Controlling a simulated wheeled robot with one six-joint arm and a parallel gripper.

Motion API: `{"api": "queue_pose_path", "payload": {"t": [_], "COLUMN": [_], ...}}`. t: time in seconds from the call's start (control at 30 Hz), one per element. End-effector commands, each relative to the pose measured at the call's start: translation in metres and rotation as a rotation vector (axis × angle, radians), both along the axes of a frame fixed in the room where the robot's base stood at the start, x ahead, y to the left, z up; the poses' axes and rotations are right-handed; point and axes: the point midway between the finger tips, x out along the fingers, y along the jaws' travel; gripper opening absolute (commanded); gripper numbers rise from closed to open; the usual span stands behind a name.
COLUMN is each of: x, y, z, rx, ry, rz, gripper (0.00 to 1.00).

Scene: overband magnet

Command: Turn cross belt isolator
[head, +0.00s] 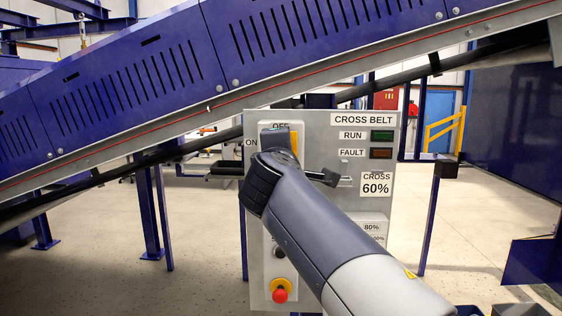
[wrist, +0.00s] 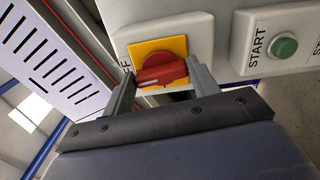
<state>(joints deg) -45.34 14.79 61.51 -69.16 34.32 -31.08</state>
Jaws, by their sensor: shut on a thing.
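The cross belt isolator is a red rotary handle (wrist: 162,72) on a yellow plate (wrist: 150,48), on a light grey box. My gripper (wrist: 160,80) has one finger on each side of the red handle and is shut on it. Part of an OFF label shows left of the plate in the wrist view. In the head view, the isolator sits at the upper left of the grey CROSS BELT panel (head: 340,215), below OFF and beside ON. My arm hides the handle there, and only a yellow strip (head: 294,143) shows.
A green START button (wrist: 286,47) sits beside the isolator. Lower on the panel is a red emergency stop (head: 280,295) on yellow. RUN (head: 382,135) and FAULT (head: 381,153) lamps are at the upper right. The sloping blue conveyor (head: 150,75) passes above the panel.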

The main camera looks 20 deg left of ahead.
Motion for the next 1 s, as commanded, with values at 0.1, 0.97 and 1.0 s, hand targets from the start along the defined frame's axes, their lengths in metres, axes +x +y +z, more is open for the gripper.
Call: {"api": "queue_pose_path", "payload": {"t": [0.1, 0.97, 1.0], "x": [0.0002, 0.0003, 0.0003], "y": [-0.0002, -0.0002, -0.0002], "z": [-0.0029, -0.0013, -0.0013], "rx": [0.047, 0.107, 0.107], "ry": [0.013, 0.028, 0.028], "rz": [-0.001, -0.001, -0.001], "gripper": [0.34, 0.7, 0.73]}}
